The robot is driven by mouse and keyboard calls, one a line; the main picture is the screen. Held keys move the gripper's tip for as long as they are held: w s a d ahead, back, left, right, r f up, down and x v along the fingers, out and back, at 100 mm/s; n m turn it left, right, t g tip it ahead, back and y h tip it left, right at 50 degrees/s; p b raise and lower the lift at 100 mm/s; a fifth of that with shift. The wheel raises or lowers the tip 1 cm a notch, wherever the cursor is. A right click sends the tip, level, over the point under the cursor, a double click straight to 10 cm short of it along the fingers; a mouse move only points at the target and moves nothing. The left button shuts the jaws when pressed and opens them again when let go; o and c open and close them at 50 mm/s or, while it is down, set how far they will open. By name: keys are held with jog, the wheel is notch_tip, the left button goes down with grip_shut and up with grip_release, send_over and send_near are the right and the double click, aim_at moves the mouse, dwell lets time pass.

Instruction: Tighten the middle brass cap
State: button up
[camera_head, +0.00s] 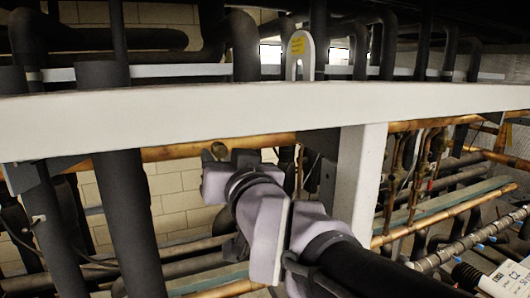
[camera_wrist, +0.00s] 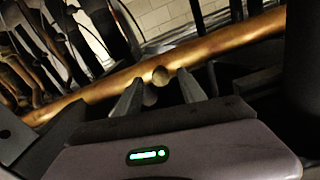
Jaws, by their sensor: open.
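A round brass cap (camera_wrist: 160,75) sits on a copper pipe (camera_wrist: 105,93) in the wrist view, just beyond my fingertips. A darker round shape (camera_wrist: 150,97) lies between the fingers, too dim to identify. In the head view my wrist partly hides the gripper (camera_head: 219,157).
A wide white beam (camera_head: 250,112) crosses above my gripper, and a white post (camera_head: 358,180) stands right of my wrist. Black insulated pipes (camera_head: 125,215) hang at the left. Thinner copper pipes (camera_head: 405,180) run at the right. A block wall (camera_head: 180,200) is behind.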

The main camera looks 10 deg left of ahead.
jog(key=shift+x, duration=0.9)
grip_shut()
jog(key=shift+f+b, duration=0.1)
jog(key=shift+b, duration=0.2)
